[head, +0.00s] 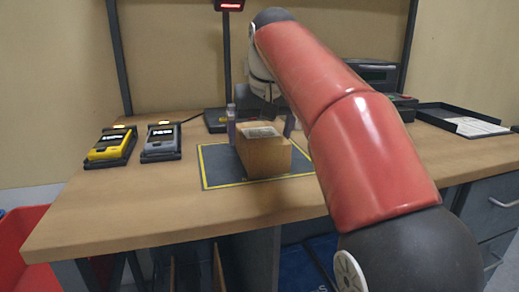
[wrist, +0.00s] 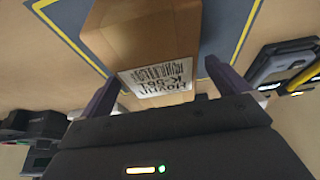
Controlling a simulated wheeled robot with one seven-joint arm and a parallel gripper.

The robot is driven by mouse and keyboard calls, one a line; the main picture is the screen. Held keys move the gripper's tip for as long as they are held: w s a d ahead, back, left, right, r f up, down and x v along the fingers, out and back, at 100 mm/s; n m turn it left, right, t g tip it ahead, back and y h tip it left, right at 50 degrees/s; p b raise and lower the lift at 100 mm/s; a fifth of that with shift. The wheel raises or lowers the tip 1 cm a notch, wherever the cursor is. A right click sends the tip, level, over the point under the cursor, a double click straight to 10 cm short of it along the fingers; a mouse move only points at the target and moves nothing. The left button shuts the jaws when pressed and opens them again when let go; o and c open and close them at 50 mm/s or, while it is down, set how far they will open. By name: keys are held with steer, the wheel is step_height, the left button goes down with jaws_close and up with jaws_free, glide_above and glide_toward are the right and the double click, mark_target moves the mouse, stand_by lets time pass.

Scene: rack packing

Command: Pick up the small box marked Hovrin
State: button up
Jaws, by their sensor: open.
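The small brown cardboard box (head: 264,155) stands on a blue-grey mat with a yellow border on the bench in the head view. In the wrist view the box (wrist: 142,35) shows a white label with a barcode and the upside-down text "Hovrin". My gripper (wrist: 160,88) is open, with one dark finger on each side of the box's labelled end. I cannot tell whether the fingers touch it. In the head view the gripper is mostly hidden behind my red arm and the box.
The mat (head: 214,176) lies on the wooden bench (head: 130,212). Yellow (head: 111,146) and grey (head: 161,142) handheld devices sit in docks to the left. A black tray (head: 462,120) with paper lies at the right. A post with a red display (head: 230,5) stands behind the mat.

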mark_target(260, 133)
steer(key=x, duration=0.3)
steer(key=shift+w+f, duration=0.1)
steer(key=shift+f, duration=0.05)
steer(key=shift+c, duration=0.3)
steer(key=c, duration=1)
steer(key=shift+c, duration=0.4)
